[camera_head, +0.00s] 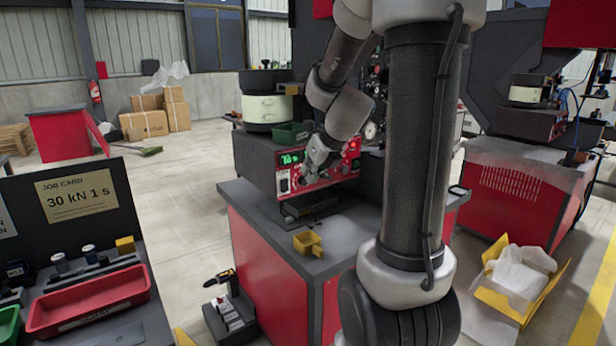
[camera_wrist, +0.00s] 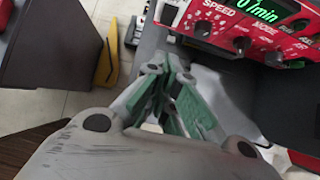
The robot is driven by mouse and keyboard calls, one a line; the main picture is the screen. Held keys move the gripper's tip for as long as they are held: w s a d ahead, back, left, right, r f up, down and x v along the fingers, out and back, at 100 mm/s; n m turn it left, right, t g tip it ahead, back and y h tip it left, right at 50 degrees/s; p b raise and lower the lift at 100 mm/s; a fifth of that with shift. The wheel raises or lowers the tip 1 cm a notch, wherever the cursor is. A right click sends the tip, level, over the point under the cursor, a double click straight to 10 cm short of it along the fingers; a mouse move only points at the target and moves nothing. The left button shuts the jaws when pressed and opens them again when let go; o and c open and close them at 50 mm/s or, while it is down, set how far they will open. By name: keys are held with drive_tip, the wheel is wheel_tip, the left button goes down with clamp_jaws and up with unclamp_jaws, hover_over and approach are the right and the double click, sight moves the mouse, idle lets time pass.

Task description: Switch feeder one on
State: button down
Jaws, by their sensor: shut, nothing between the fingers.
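A red control panel (camera_head: 322,184) is on the front of a dark cabinet on the red workbench. It has a green lit display (camera_head: 290,157) and a dark switch-like part (camera_head: 284,184) at its left end. In the wrist view the panel (camera_wrist: 222,38) fills the top right, with a "SPEED" knob (camera_wrist: 202,28), a "MODE" knob (camera_wrist: 242,44) and the green display (camera_wrist: 258,12). My gripper (camera_head: 310,168) is in front of the panel and hides part of it. In the wrist view my gripper (camera_wrist: 168,72) is shut and empty, below and left of the knobs. Contact cannot be told.
A small yellow bin (camera_head: 308,243) sits on the bench top (camera_head: 262,215). A job card (camera_head: 76,195) and red tray (camera_head: 88,301) are at left.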

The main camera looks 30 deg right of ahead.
sight(285, 186)
drive_tip(key=shift+s+f, duration=0.25)
drive_tip(key=shift+f, duration=0.3)
drive_tip(key=x, duration=0.4)
drive_tip(key=w+r+x, duration=0.1)
drive_tip(key=x, duration=0.3)
drive_tip(key=w+x, duration=0.1)
drive_tip(key=x, duration=0.4)
drive_tip(key=shift+w+a+r, duration=0.1)
drive_tip(key=shift+a+r, duration=0.05)
drive_tip(key=shift+r, duration=0.25)
